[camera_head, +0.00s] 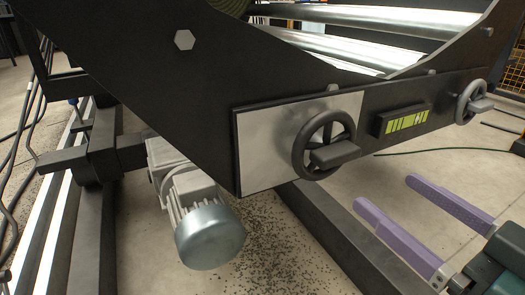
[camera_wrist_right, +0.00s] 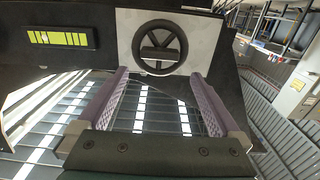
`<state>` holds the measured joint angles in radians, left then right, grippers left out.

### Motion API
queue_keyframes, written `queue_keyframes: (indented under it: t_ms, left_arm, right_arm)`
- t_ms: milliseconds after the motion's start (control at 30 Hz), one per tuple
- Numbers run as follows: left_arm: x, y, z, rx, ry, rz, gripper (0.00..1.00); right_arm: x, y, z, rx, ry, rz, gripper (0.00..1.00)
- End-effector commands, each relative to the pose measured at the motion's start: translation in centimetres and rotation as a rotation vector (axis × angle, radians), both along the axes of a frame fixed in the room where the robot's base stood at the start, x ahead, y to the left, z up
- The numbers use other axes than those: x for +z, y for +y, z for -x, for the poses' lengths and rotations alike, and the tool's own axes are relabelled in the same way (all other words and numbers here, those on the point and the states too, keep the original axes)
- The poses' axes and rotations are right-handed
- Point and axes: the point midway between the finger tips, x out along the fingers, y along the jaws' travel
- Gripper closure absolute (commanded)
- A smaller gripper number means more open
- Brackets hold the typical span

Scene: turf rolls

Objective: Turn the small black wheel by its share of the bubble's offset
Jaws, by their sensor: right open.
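A black spoked handwheel (camera_head: 333,153) with a block-shaped handle sits on a pale metal plate (camera_head: 262,150) on the machine's dark frame. It also shows ahead in the right wrist view (camera_wrist_right: 160,52). A yellow-green bubble level (camera_head: 406,121) is fixed beside it, also seen in the wrist view (camera_wrist_right: 60,39). A second black handwheel (camera_head: 478,105) sits beyond the level. My right gripper (camera_head: 390,193) is open and empty, its purple fingers pointing at the plate-mounted wheel, apart from it; the fingers show in the wrist view (camera_wrist_right: 158,76). My left gripper is out of view.
A grey motor (camera_head: 208,230) hangs below the frame at left. A dark floor beam (camera_head: 330,235) runs beneath the panel. Shiny rollers (camera_head: 335,47) lie behind it. Black cables (camera_head: 35,110) are at far left, and a green cable crosses the floor (camera_head: 440,151).

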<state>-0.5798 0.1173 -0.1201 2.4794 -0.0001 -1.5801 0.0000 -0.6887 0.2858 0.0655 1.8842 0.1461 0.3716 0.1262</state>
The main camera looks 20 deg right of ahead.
Motion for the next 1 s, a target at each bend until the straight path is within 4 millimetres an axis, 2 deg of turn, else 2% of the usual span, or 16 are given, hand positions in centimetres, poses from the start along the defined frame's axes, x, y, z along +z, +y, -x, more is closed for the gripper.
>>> queue_keyframes:
  t_ms: [400,500,700,933,1000]
  left_arm:
    - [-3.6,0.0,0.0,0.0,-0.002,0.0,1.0]
    - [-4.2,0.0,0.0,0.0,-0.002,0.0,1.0]
    - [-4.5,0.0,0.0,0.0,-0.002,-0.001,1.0]
    - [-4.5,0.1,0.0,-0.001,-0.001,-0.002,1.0]
    - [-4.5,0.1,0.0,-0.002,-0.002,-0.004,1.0]
  right_arm:
    - [-0.2,0.6,-7.2,0.001,-0.008,0.0,0.0]
    - [-0.1,0.7,-8.5,0.001,-0.006,0.001,0.0]
    - [0.1,0.8,-9.6,0.0,-0.002,0.0,0.0]
    - [0.1,0.8,-9.6,0.0,-0.001,0.0,0.0]
    - [0.1,0.8,-9.6,0.0,-0.001,0.0,0.08]
